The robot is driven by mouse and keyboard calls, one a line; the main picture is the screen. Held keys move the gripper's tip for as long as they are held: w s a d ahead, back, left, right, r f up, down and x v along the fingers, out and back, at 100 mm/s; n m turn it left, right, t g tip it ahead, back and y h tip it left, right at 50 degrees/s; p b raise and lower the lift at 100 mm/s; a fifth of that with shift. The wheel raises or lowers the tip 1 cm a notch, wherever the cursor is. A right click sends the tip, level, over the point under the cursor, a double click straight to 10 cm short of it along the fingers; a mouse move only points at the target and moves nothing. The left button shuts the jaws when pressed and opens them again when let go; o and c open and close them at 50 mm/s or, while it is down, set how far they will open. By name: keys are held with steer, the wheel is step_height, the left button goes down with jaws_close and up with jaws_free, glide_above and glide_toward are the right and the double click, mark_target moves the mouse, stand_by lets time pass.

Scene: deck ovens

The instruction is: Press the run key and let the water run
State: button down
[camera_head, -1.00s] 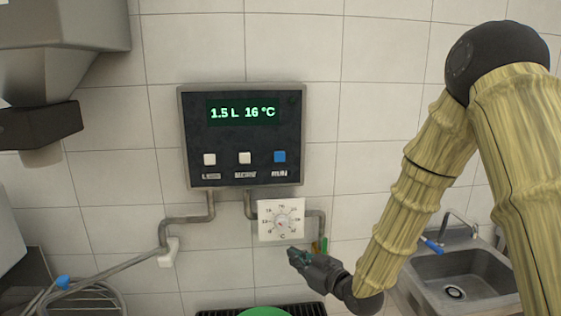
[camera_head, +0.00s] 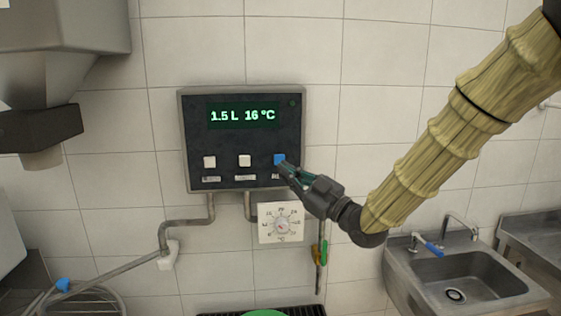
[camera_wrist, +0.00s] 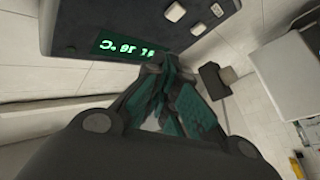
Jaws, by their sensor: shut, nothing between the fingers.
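The dark control panel (camera_head: 225,145) hangs on the tiled wall, and its green display (camera_head: 243,115) reads 1.5 L 16 °C. Below the display are two white keys, the left one (camera_head: 209,162) and the middle one (camera_head: 245,160), and a blue run key (camera_head: 279,159) at the right. My gripper (camera_head: 284,168) is shut and empty, its tips at the lower edge of the blue key. I cannot tell whether they touch it. The wrist view shows the shut fingers (camera_wrist: 158,68) over the panel (camera_wrist: 75,18); the blue key is not visible there.
A green round thing (camera_head: 264,312) shows at the bottom edge. A steel sink (camera_head: 455,282) stands at the right.

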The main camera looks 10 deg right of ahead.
mark_target(279, 159)
steer(key=shift+w, duration=0.15)
steer(key=w, duration=0.8)
steer(key=shift+w+p, duration=0.3)
steer(key=shift+p, duration=0.15)
steer(key=shift+w+f, duration=0.1)
steer(key=shift+w, duration=0.1)
stand_by(1.3)
steer(key=shift+w, duration=0.2)
steer(key=shift+w+b, duration=0.4)
steer(key=shift+w, duration=0.05)
stand_by(0.9)
steer(key=shift+s, duration=0.15)
stand_by(0.3)
steer(key=shift+s+b, duration=0.3)
steer(key=shift+s, duration=0.45)
